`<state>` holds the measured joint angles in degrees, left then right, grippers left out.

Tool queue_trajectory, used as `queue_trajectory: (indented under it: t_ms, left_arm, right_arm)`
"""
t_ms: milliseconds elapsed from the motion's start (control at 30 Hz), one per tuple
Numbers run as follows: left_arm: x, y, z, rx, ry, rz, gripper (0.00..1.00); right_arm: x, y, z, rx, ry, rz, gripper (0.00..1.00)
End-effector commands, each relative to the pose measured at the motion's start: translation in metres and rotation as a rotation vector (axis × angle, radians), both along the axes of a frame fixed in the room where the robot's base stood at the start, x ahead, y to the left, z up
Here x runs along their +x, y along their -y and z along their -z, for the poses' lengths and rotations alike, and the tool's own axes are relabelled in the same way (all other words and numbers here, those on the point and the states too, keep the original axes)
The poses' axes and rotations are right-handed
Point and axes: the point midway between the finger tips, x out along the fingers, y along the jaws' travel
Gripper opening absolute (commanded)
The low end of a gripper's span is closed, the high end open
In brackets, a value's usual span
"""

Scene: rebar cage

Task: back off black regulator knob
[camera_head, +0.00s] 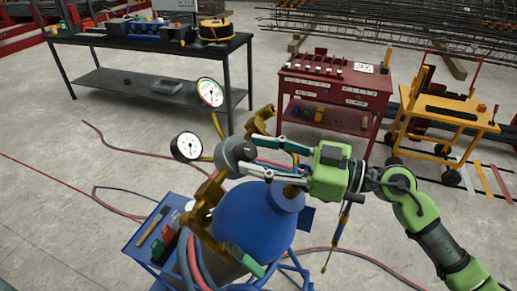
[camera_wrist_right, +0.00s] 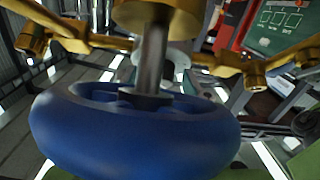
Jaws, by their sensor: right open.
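The dark grey-black regulator knob (camera_head: 236,152) sits at the front of a brass regulator with two white dial gauges, one upper (camera_head: 210,92) and one lower left (camera_head: 187,147). My right gripper (camera_head: 246,157) comes from the right. Its jaws are open, one finger above and one below, with the tips beside the knob; I cannot tell whether they touch it. The right wrist view shows a blue handwheel (camera_wrist_right: 135,140) close up, with a steel stem rising to brass fittings (camera_wrist_right: 160,18). I cannot make out the black knob there. My left gripper is not in view.
A blue cylinder (camera_head: 245,222) stands below the regulator. A blue cart tray (camera_head: 148,238) with tools and hoses is at the lower left. Red hoses (camera_head: 110,198) lie on the floor. A dark workbench (camera_head: 150,44), red tool cabinet (camera_head: 330,88) and yellow cart (camera_head: 440,118) stand behind.

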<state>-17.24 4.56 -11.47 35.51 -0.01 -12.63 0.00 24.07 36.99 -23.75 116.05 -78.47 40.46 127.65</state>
Motion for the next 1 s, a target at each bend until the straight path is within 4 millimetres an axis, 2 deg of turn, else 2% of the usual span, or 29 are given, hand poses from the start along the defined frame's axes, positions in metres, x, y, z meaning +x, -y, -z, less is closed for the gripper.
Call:
queue_trajectory:
  t_ms: [300, 333, 467, 1000]
  left_arm:
    - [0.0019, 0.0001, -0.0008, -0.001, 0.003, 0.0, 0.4]
    - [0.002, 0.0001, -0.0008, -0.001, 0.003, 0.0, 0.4]
    - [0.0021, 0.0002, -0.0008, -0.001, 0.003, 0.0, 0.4]
    - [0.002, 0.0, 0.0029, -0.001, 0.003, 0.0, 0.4]
  right_arm:
    - [0.0011, -0.0027, 0.0008, -0.001, 0.0, 0.0, 0.44]
    - [0.0011, -0.0026, 0.0007, -0.001, 0.0, 0.0, 0.39]
    - [0.001, -0.0025, 0.0006, -0.001, 0.0, 0.0, 0.06]
    - [0.0039, -0.0014, 0.0001, -0.033, 0.08, -0.071, 0.06]
